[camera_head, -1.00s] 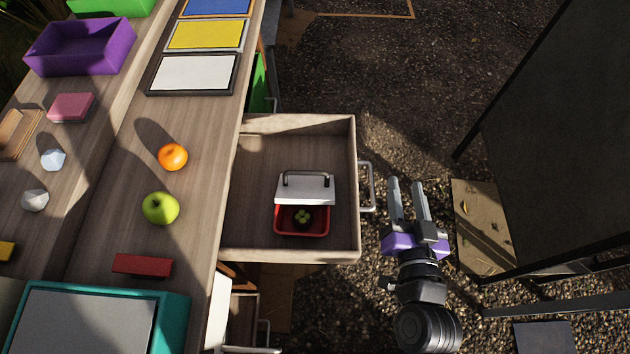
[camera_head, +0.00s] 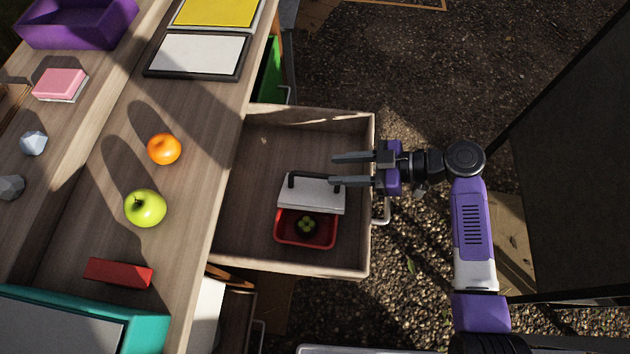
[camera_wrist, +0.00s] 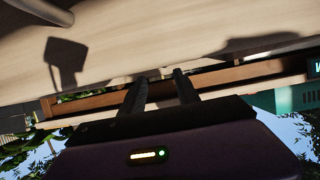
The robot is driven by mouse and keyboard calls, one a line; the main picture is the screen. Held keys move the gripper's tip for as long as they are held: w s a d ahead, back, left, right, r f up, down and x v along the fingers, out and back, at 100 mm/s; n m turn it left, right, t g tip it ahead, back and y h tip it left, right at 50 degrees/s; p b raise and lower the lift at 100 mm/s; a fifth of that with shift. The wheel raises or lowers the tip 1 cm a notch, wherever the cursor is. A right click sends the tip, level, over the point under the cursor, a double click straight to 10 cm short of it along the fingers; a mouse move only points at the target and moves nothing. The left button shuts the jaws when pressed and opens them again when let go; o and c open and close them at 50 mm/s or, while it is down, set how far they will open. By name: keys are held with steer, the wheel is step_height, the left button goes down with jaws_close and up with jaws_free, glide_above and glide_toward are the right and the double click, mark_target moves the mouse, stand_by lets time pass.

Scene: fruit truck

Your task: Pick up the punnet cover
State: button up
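The punnet cover (camera_head: 313,196) is a white lid with a dark handle, in the open drawer in the head view. It lies over the far part of a red punnet (camera_head: 291,237), which holds a dark and green fruit (camera_head: 307,225). My gripper (camera_head: 333,170) is open and empty, its fingers pointing left over the drawer. One finger overlaps the cover's far right edge in the picture; I cannot tell the height between them. The wrist view shows the two dark fingers (camera_wrist: 160,78) apart and neither cover nor punnet clearly.
The wooden drawer (camera_head: 368,150) has raised walls and a metal handle (camera_head: 382,208) on its right side. On the counter left of it are an orange (camera_head: 164,149), a green apple (camera_head: 146,208) and a red block (camera_head: 118,272). The drawer's far left part is clear.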

mark_target(311, 175)
steer(key=shift+s+n, duration=0.35)
steer(key=shift+n, duration=0.15)
steer(key=shift+a+f, duration=0.1)
steer(key=shift+a, duration=0.15)
steer(key=x, duration=0.7)
steer(key=shift+a+f, duration=0.1)
steer(key=shift+f, duration=0.1)
steer(key=shift+c, duration=0.5)
jaws_close()
